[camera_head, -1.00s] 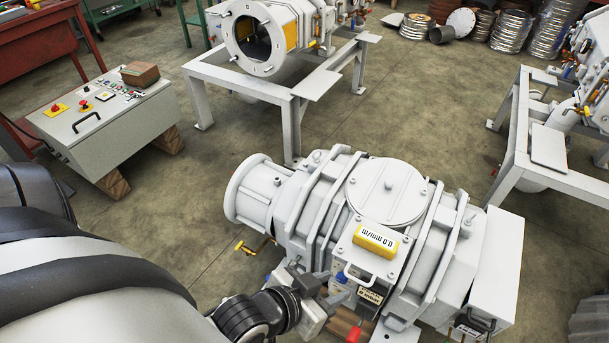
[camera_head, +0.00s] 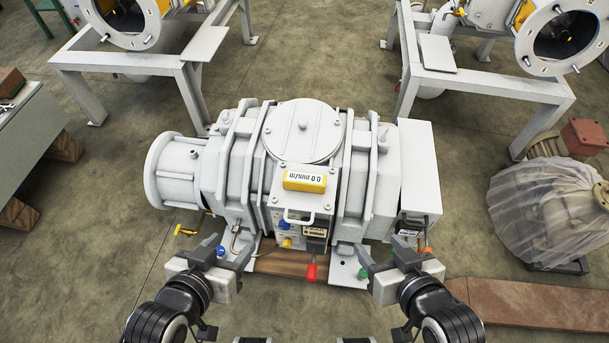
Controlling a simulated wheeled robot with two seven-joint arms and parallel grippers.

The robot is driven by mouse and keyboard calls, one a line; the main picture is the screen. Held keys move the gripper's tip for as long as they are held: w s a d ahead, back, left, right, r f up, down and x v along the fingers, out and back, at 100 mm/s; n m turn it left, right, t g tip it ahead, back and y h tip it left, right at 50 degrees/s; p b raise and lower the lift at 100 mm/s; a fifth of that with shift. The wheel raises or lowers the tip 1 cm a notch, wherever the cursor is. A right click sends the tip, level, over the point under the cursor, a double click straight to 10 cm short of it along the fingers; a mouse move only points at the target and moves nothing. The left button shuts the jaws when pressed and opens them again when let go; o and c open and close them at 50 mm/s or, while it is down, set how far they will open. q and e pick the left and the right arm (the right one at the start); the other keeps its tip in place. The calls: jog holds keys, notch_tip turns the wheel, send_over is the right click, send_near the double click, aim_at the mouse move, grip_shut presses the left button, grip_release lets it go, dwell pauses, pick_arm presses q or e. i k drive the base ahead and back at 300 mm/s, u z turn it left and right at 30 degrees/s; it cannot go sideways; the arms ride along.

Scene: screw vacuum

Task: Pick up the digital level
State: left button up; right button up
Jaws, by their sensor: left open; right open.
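The digital level (camera_head: 305,179) is a small yellow block with a white display face. It lies on the flat plate on top of the white screw vacuum pump (camera_head: 370,165), just in front of the round cover. The display text appears upside down. My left gripper (camera_head: 222,254) is open and empty, in front of the pump and to the left of the level. My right gripper (camera_head: 390,255) is open and empty, in front of the pump and to the right of the level. Neither gripper touches the level.
A white handle (camera_head: 298,217) and a red-handled part (camera_head: 311,271) stick out at the pump's front, between my grippers. Grey metal frames (camera_head: 195,100) with machines stand behind. A plastic-wrapped object (camera_head: 545,212) and a reddish beam (camera_head: 530,303) are at the right.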

aim_at(292, 180)
jog(key=z, duration=2.45)
jog(key=k, duration=1.65)
jog(key=u, duration=2)
jog(key=i, duration=1)
